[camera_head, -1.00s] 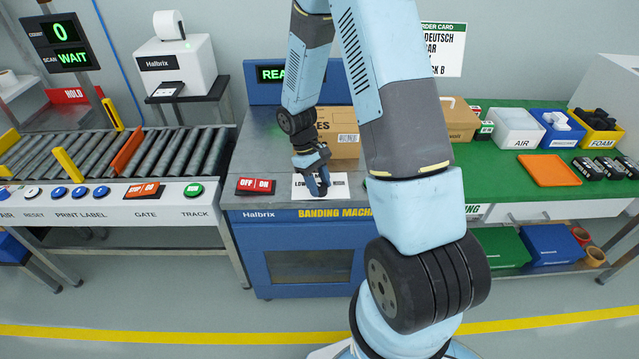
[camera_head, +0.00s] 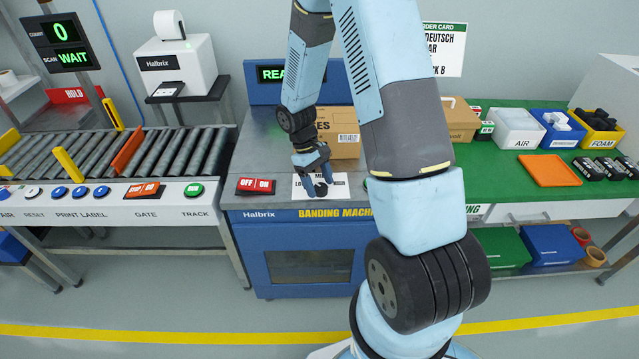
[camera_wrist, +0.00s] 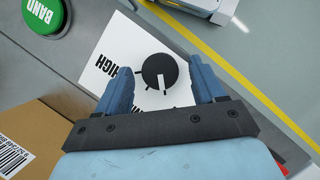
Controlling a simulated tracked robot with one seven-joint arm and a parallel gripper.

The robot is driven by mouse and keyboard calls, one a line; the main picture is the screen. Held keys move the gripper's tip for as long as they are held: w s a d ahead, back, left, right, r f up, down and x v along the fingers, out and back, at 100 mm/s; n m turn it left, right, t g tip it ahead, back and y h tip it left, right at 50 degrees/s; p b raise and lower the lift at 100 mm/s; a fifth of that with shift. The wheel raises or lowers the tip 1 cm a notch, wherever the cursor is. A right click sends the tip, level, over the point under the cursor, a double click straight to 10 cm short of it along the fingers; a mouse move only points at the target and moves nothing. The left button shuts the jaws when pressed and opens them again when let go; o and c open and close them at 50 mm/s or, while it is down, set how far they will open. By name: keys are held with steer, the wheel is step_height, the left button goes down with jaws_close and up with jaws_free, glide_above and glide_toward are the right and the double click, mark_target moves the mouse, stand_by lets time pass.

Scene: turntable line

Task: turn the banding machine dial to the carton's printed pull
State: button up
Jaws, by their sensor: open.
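The black dial (camera_wrist: 160,71) sits on a white label plate (camera_wrist: 118,50) and shows between my two fingers in the wrist view. Its white pointer mark faces down in that picture, away from the word HIGH at left. In the head view the dial (camera_head: 321,189) is at the front of the banding machine (camera_head: 300,245), with LOW partly readable at its left. My gripper (camera_wrist: 161,83) is open around the dial in the picture; contact cannot be told. The carton (camera_head: 338,148) stands behind, partly hidden by my arm, its print only partly readable.
The green BAND button (camera_wrist: 45,14) is near the dial. A red OFF/ON switch (camera_head: 255,186) lies left of the plate. A roller conveyor (camera_head: 170,153) is at left, a green bench (camera_head: 490,175) at right. The READY-type display (camera_head: 270,74) is partly covered.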

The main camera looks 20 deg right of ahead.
steer(key=v, duration=1.3)
steer(key=shift+r, duration=0.15)
steer(key=s+d+r+m+t, duration=0.1)
steer(key=s+r+t, duration=0.15)
steer(key=r, duration=0.35)
steer(key=s+r+m+t+y, duration=0.1)
steer(key=s+r, duration=0.3)
steer(key=r, duration=0.2)
steer(key=s+d+r+m+t, duration=0.1)
steer(key=s+r, duration=0.2)
steer(key=r, duration=0.3)
steer(key=s+r+m+t+y, duration=0.1)
steer(key=s+r+t, duration=0.4)
steer(key=s, duration=1)
step_height(320, 180, up, 3)
steer(key=shift+d+r+m, duration=0.1)
steer(key=shift+d+m, duration=0.3)
steer(key=shift+m, duration=0.4)
